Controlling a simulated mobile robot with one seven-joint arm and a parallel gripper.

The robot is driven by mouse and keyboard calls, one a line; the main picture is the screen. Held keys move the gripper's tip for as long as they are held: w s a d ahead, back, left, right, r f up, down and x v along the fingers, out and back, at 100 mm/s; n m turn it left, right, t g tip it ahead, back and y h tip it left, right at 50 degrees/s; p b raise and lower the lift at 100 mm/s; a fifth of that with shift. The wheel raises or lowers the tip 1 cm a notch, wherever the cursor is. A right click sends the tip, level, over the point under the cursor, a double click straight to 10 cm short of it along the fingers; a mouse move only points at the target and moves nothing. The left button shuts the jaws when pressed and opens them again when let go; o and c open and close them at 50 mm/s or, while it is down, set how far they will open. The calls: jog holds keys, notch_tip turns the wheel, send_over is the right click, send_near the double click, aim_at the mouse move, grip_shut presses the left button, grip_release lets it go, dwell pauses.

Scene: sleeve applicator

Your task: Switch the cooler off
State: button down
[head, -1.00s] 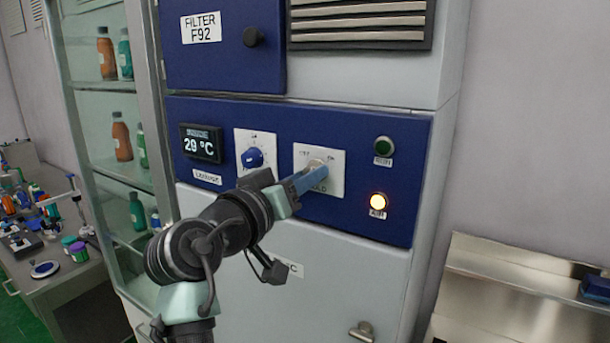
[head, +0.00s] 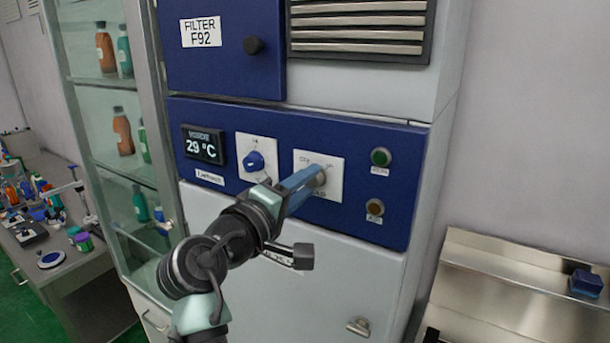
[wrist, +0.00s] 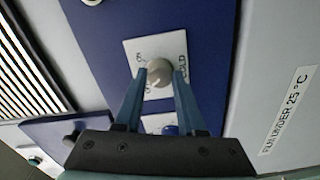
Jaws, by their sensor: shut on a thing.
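The cooler is a tall grey cabinet with a blue control panel (head: 225,115). On a white plate (head: 335,165) at the panel's middle is a grey rotary knob (head: 318,177) with OFF marked at its upper left; the knob also shows in the wrist view (wrist: 159,73). My gripper (head: 314,174) is at this knob, its two blue fingers shut on the knob's sides in the wrist view (wrist: 160,78). The fingers partly hide the plate. The round green lamp (head: 381,157) looks dull green. The amber lamp (head: 375,207) below it is dark. The display (head: 203,145) reads 29 °C.
A blue dial (head: 253,161) on a white plate sits left of the gripped knob. A glass cabinet with bottles (head: 122,132) stands at the left, beside a cluttered bench (head: 75,282). A steel surface (head: 490,290) is at the lower right.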

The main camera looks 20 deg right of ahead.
jog(key=shift+n+p, duration=0.4)
jog(key=shift+n, duration=0.4)
jog(key=c, duration=0.5)
grip_release()
jog(key=b+v, duration=0.6)
jog(key=v, duration=0.7)
